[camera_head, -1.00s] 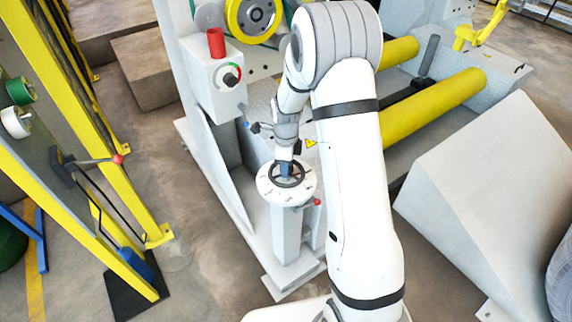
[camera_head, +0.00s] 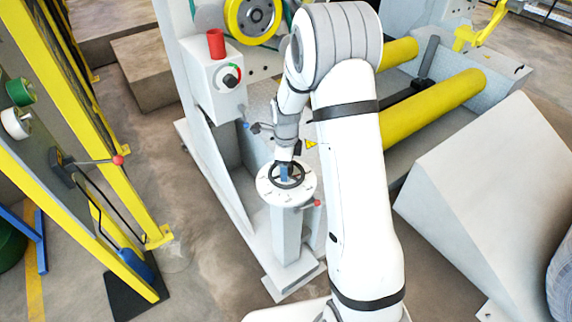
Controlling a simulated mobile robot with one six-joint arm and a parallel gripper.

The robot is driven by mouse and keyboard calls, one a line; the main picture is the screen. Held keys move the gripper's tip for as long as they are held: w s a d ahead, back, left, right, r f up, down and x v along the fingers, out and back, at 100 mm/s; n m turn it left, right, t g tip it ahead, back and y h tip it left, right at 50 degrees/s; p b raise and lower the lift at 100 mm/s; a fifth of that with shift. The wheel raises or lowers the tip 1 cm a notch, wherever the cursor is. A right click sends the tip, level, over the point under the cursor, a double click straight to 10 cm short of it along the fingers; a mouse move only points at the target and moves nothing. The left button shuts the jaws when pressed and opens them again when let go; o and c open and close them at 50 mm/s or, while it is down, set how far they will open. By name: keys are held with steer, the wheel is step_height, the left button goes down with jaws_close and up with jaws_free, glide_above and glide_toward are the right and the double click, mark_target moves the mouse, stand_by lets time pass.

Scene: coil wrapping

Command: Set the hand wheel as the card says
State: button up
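The hand wheel (camera_head: 299,183) is a small dark ring with spokes on a round white dial plate (camera_head: 265,187) on top of a white pedestal (camera_head: 287,235). My gripper (camera_head: 286,168) points down at the wheel from above, with its tip at or just over the wheel's hub. A blue piece shows at the hub, just below the gripper. The fingers are too small and dark to tell whether they are open or shut, or touching the wheel. Marks on the dial are too small to read. I see no card that I can identify.
A lever with a red knob (camera_head: 317,203) sticks out at the pedestal's right. A control box (camera_head: 215,85) with a dial and red cylinder stands behind left. Yellow rollers (camera_head: 433,108) lie to the right. A yellow frame (camera_head: 118,160) with a red-knobbed lever stands left.

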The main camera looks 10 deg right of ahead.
steer(key=shift+r+p, duration=0.3)
steer(key=shift+r, duration=3.6)
steer(key=shift+r, duration=0.15)
steer(key=s+d+r+n+t+p, duration=0.1)
steer(key=s+r+n+p, duration=0.3)
steer(key=s+r+n, duration=0.95)
steer(key=s+r+n+p, duration=0.1)
steer(key=s+r+n, duration=0.3)
steer(key=s, duration=0.2)
steer(key=s+d+r+n+t+p, duration=0.1)
steer(key=s+r+n+p, duration=0.1)
steer(key=s, duration=0.4)
steer(key=r+n, duration=0.1)
steer(key=n, duration=0.1)
steer(key=shift+s+r+n+t, duration=0.25)
steer(key=shift+r+n+t, duration=0.05)
steer(key=shift+r+n, duration=0.1)
